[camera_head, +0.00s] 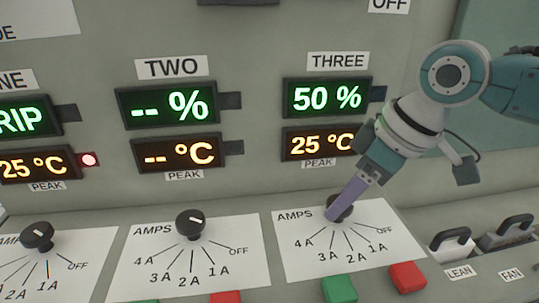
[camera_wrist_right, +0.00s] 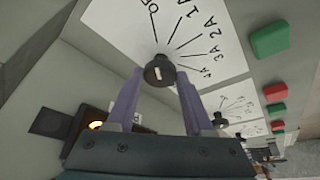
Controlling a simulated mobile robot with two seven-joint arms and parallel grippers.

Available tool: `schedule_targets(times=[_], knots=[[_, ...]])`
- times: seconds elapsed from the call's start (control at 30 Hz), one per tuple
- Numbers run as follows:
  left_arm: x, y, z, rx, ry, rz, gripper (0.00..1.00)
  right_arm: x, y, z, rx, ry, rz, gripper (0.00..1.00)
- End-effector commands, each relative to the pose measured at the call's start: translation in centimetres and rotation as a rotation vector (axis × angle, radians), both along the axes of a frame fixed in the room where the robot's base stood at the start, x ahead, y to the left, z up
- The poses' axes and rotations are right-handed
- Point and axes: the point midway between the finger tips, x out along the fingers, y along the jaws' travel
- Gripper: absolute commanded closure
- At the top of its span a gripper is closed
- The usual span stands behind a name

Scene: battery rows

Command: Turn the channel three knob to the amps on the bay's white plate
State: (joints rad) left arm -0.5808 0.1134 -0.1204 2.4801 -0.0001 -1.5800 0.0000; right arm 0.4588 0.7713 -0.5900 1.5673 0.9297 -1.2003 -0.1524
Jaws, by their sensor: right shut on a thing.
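The channel three knob (camera_head: 346,206) is black and sits on the right dial card (camera_head: 300,262), marked AMPS, OFF and 1 A to 4 A. My right gripper (camera_head: 333,214) comes from the upper right with its purple fingers at this knob, hiding much of it. In the right wrist view the knob (camera_wrist_right: 160,71) sits between the two fingertips, and the gripper is shut on it. I cannot make out where its pointer aims. The channel three displays (camera_head: 327,96) read 50 % and 25 °C. My left gripper is not in view.
Channel two's knob (camera_head: 190,223) and channel one's knob (camera_head: 37,236) stand to the left. Green (camera_head: 339,289) and red (camera_head: 407,277) buttons lie below the channel three card. LEAN and FAN switches (camera_head: 451,243) are at the right. White plates (camera_head: 390,5) at the top are cut off.

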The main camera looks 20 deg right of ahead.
Motion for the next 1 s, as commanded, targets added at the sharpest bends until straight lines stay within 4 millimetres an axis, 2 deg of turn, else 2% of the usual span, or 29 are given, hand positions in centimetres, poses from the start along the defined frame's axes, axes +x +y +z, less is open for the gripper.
schedule_targets(times=[0.03,0.2,0.47,0.67,1.0], knots=[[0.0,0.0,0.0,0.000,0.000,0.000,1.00,0.0,0.0,0.0,0.000,0.000,0.000,0.84],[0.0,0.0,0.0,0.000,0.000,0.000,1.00,0.0,0.0,0.0,0.000,0.000,0.000,1.00],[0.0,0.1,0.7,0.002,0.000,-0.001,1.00,0.0,0.0,0.3,0.000,0.000,-0.023,1.00],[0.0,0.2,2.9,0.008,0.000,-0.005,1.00,-0.1,0.1,0.6,0.001,0.002,-0.112,1.00],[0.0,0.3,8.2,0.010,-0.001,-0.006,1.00,-0.2,0.5,0.8,0.004,0.004,-0.403,1.00]])
